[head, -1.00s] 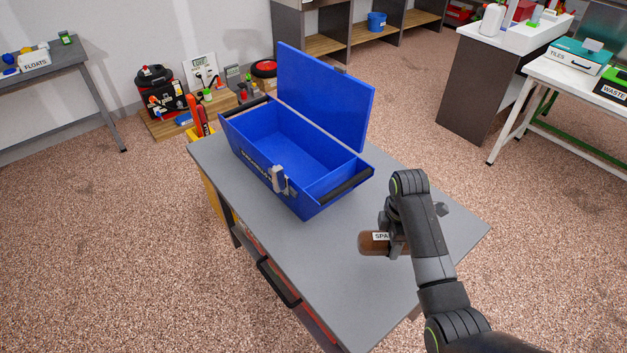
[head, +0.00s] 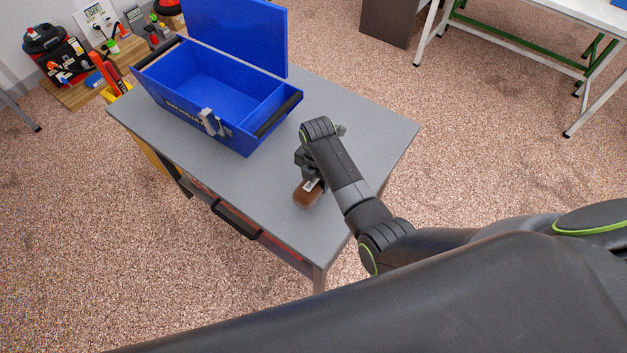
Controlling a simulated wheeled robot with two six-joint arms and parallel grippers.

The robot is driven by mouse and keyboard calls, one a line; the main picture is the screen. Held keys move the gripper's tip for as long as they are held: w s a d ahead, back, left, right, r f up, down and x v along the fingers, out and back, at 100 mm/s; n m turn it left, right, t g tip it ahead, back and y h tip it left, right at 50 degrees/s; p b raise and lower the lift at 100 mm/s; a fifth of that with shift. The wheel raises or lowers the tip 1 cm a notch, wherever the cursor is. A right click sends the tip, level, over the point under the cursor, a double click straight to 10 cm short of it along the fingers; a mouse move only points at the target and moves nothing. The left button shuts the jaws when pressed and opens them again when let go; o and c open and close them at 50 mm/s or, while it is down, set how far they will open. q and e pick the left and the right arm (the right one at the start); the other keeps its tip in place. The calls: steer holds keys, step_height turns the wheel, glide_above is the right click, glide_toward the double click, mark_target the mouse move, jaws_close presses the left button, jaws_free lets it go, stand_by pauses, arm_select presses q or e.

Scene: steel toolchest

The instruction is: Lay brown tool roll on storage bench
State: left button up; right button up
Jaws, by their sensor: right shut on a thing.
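The brown tool roll (head: 306,197) has a white label. It is at the right part of the grey-topped bench (head: 225,180), which has a drawer with a black handle. My right gripper (head: 312,180) is shut on the roll from above. The arm hides part of the roll, and I cannot tell whether the roll touches the bench top or is held just above it. My left gripper is not in view.
An open blue toolbox (head: 215,85) with its lid up stands on the bench, left of the roll. The bench's front and right parts are clear. A white table (head: 590,15) stands at the upper right.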

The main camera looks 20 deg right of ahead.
mark_target(317, 186)
steer(key=shift+f, duration=1.85)
steer(key=shift+f, duration=0.1)
steer(key=o, duration=1.2)
steer(key=shift+r, duration=0.5)
step_height(317, 186, up, 11)
steer(key=shift+r, duration=0.1)
